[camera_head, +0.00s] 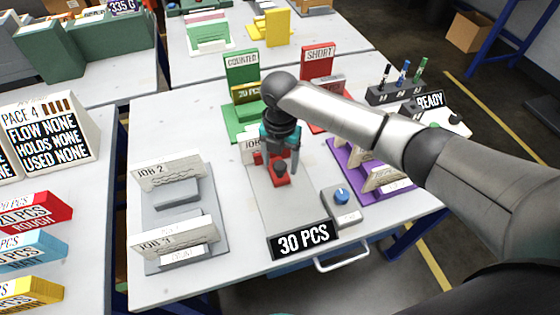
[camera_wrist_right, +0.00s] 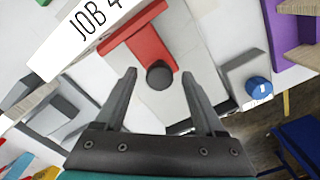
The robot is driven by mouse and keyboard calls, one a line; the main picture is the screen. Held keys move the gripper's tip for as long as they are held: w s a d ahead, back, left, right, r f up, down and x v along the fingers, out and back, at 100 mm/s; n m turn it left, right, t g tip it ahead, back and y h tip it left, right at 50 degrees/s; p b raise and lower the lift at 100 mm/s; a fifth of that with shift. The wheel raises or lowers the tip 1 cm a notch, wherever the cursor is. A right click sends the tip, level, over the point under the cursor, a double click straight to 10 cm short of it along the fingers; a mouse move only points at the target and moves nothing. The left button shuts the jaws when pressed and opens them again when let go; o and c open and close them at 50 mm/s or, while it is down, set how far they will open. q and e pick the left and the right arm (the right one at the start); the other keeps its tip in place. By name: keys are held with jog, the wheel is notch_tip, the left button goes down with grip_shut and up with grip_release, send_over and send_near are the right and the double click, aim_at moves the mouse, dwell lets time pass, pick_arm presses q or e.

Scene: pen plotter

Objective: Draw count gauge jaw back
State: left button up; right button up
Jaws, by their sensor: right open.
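The count gauge (camera_head: 285,215) is a grey plate on the table with a black display (camera_head: 302,239) reading 30 PCS. Its red jaw (camera_head: 283,182) carries a dark round knob and shows more fully in the wrist view (camera_wrist_right: 140,42). The dark knob (camera_wrist_right: 159,75) lies between my right gripper's fingertips in that view. My right gripper (camera_head: 281,168) is open and points down at the knob. I cannot tell whether the fingers touch it. A white JOB 4 card (camera_wrist_right: 85,35) stands beside the jaw, partly hidden by my gripper in the head view. My left gripper is not in view.
A box with a blue knob (camera_head: 342,195) stands right of the gauge. A purple tray (camera_head: 345,160) is behind it. JOB 1 and JOB 2 holders (camera_head: 178,205) stand at left. Green COUNTED (camera_head: 242,68) and red SHORT (camera_head: 318,64) stands are behind.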

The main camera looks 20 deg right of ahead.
jog(key=shift+c, duration=0.3)
grip_shut()
dwell(0.3)
dwell(0.8)
